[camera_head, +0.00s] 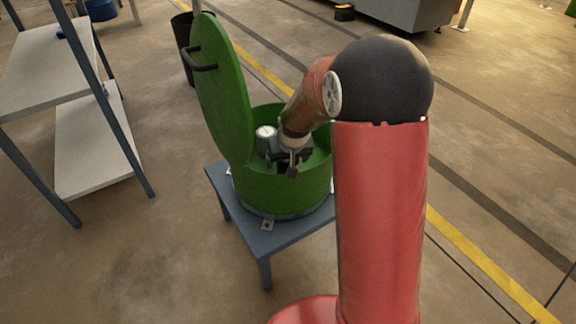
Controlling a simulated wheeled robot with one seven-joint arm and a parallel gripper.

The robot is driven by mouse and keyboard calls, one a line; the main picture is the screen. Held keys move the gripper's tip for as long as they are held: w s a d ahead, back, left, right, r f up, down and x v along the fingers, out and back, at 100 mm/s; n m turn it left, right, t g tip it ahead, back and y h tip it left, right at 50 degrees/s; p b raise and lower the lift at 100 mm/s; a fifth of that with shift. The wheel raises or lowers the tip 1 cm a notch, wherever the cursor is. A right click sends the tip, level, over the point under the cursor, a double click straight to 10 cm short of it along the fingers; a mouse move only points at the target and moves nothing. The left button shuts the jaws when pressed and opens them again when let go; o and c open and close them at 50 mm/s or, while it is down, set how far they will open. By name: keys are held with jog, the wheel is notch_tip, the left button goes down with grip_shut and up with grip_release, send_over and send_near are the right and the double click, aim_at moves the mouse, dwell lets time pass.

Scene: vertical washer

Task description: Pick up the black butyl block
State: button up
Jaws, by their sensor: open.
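A round green washer tub (280,188) stands with its green lid (222,90) swung up on the left. My arm reaches over the tub from the right, and my gripper (290,165) points down inside its opening. The gripper is open. Dark shapes lie around the fingers, and I cannot tell the black butyl block apart from the dark gripper parts. A grey cylinder with a pale round top (266,134) shows inside the tub, just left of the gripper. The tub's right interior is partly hidden by my arm.
The tub stands on a small blue-grey table (258,238). The raised lid, with a black handle (199,58), bounds the tub's left side. A shelf rack (95,150) stands at left. A black bin (185,45) is behind the lid. The floor in front is clear.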

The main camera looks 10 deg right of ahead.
jog(key=c, duration=1.2)
jog(key=shift+c, duration=0.2)
jog(key=shift+r, duration=0.2)
